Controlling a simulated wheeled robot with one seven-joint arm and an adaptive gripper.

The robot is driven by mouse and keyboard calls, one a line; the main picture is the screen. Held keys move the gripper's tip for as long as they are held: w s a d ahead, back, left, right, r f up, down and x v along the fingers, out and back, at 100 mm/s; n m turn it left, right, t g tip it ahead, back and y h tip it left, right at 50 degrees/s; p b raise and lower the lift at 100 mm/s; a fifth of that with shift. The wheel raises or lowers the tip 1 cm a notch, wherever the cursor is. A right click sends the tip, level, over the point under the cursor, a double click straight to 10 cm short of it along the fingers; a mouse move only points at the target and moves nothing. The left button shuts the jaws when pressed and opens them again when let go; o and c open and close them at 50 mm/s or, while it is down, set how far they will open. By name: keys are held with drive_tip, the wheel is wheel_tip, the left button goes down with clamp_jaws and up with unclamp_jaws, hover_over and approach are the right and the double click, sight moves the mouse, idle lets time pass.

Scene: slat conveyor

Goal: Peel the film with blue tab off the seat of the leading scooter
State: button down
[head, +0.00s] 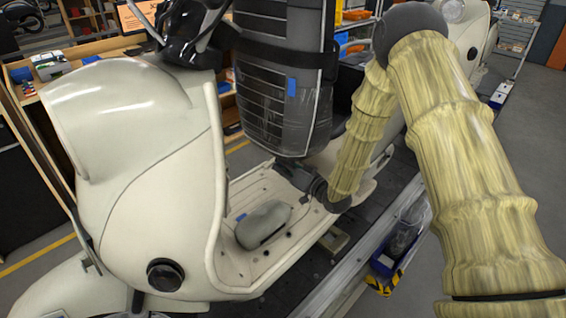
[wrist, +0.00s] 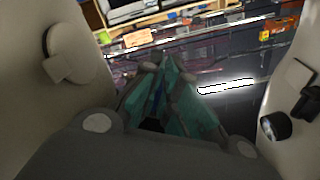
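The black ribbed seat (head: 262,95) of the nearest cream scooter (head: 135,200) stands out in the middle of the head view. Clear, shiny film (head: 300,128) covers it, with a blue tab (head: 291,87) on the film's right part. In the head view my gripper (head: 297,172) is low, beside the seat's lower end and above the footboard, well below the tab. Its fingertips are partly hidden there. In the wrist view my gripper's teal-padded fingers (wrist: 167,66) lean close together. Dark blue shows between them, but I cannot tell what it is.
A grey rounded item (head: 264,224) lies on the footboard (head: 235,265). Another cream scooter (head: 478,38) stands behind at the upper right. A blue bin (head: 383,262) with yellow-black marking hangs beside the conveyor. Shelves and a bench stand at the back.

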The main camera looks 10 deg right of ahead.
drive_tip(key=shift+s+a+f+b, duration=0.2)
drive_tip(key=shift+s+a+f, duration=0.25)
drive_tip(key=shift+s, duration=0.35)
drive_tip(key=shift+s+a+f+b, duration=0.15)
drive_tip(key=shift+s+a+f, duration=0.3)
drive_tip(key=shift+s, duration=0.3)
drive_tip(key=shift+s+a+f+b, duration=0.25)
drive_tip(key=shift+s+a, duration=0.25)
drive_tip(key=shift+s, duration=0.3)
drive_tip(key=shift+s+a+f+b, duration=0.35)
drive_tip(key=shift+s+a+f, duration=0.25)
drive_tip(key=shift+s, duration=0.45)
drive_tip(key=shift+s+a+f+b, duration=0.35)
drive_tip(key=shift+s+a+f, duration=0.25)
drive_tip(key=shift+s, duration=0.45)
drive_tip(key=shift+s+a+f+b, duration=0.4)
drive_tip(key=shift+s+a, duration=0.25)
drive_tip(key=shift+s, duration=0.4)
drive_tip(key=shift+s+a+f+b, duration=0.3)
drive_tip(key=shift+s+a+f, duration=0.15)
drive_tip(key=shift+s, duration=0.35)
drive_tip(key=shift+s+a+f+b, duration=0.4)
drive_tip(key=shift+s+a, duration=0.1)
drive_tip(key=shift+s, duration=0.35)
drive_tip(key=shift+s+a+f+b, duration=0.25)
drive_tip(key=shift+s+a+f, duration=0.2)
drive_tip(key=shift+s, duration=0.35)
